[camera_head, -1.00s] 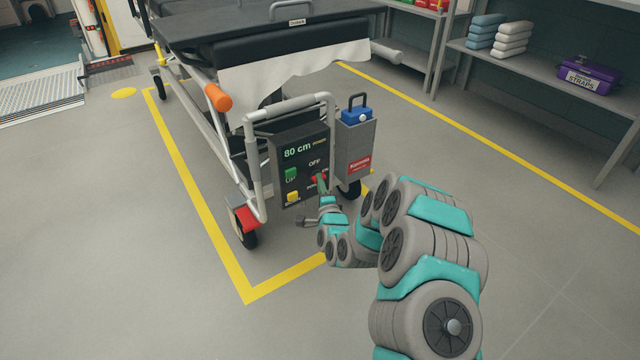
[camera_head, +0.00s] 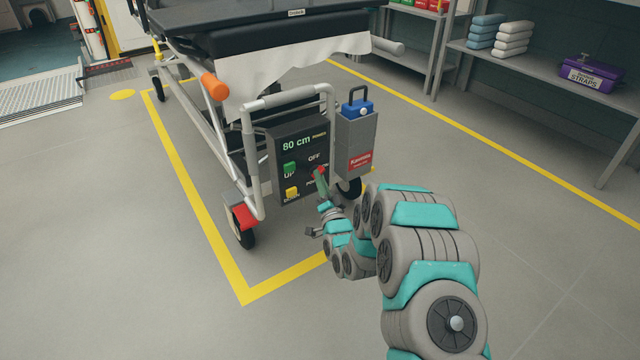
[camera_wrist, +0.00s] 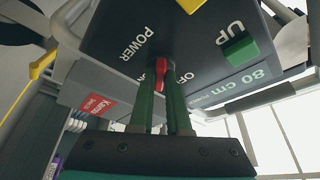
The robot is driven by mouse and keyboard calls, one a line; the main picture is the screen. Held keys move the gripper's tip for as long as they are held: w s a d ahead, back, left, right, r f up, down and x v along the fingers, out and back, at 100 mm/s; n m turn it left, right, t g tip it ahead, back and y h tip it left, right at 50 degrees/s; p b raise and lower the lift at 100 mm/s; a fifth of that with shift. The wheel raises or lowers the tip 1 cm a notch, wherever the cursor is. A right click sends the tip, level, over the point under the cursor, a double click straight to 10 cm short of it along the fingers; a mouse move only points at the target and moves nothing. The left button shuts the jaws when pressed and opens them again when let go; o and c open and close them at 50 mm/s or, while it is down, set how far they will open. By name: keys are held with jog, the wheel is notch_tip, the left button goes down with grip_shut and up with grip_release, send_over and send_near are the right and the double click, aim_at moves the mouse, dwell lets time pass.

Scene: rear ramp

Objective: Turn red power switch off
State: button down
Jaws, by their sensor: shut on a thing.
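The red power switch (camera_wrist: 161,72) is on the dark control box (camera_head: 300,140) at the end of the stretcher. It also shows small and partly covered in the head view (camera_head: 319,170). My gripper (camera_wrist: 160,68) has its two green fingers on either side of the switch, closed on it. In the head view my gripper (camera_head: 321,183) reaches the lower right of the panel. OFF and POWER lettering shows around the switch. Which mark the switch points to, I cannot tell.
A green UP button (camera_head: 289,169) and a yellow button (camera_head: 292,193) are on the same panel. A grey holder with a blue-topped item (camera_head: 357,109) hangs to its right. The stretcher's rail (camera_head: 290,97) frames the box. The floor in front is clear.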

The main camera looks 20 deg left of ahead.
jog(key=shift+w+d+f+n+g+y+b, duration=0.1)
jog(key=shift+n+g+y+b, duration=0.75)
jog(key=shift+n, duration=1.5)
jog(key=shift+w+d+f+n+g+y+b, duration=0.1)
jog(key=shift+n+g+y+b, duration=0.2)
jog(key=shift+n+y, duration=1.5)
jog(key=shift+w+d+f+n+g+y+b, duration=0.1)
jog(key=shift+n+g+y+b, duration=0.45)
jog(key=shift+n, duration=2.4)
jog(key=shift+r+n, duration=0.1)
jog(key=shift+n, duration=0.2)
jog(key=c, duration=0.9)
grip_release()
